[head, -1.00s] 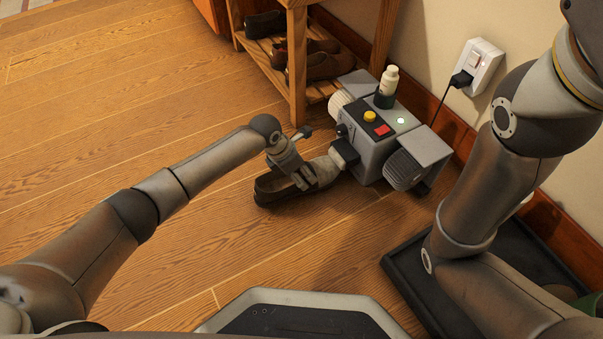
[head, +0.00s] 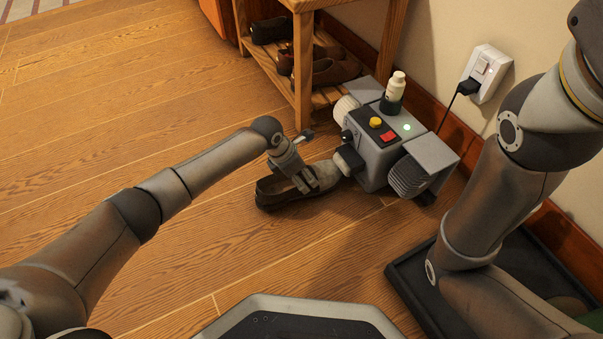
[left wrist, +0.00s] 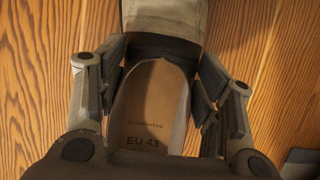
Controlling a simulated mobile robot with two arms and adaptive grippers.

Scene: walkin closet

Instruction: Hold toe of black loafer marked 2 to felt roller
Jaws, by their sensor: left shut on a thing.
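A grey-brown loafer (head: 276,192) is low over the wooden floor, its toe pointing right toward the machine. No number 2 shows on it. My left gripper (head: 306,179) is shut on the loafer's sides near the opening. In the left wrist view my left gripper (left wrist: 162,82) has a finger on each side of the loafer (left wrist: 163,14), and the insole reads EU 43. A grey machine (head: 372,165) carries a dark roller (head: 348,159) on its near left side. The toe is right at this roller; I cannot tell whether they touch. My right gripper is out of view.
The machine has a yellow button (head: 375,122), a red switch (head: 389,136), a lit green light and a small bottle (head: 395,90) on top. A cord runs to a wall outlet (head: 486,72). A wooden shoe rack (head: 303,90) stands behind. A black tray (head: 405,285) lies at right.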

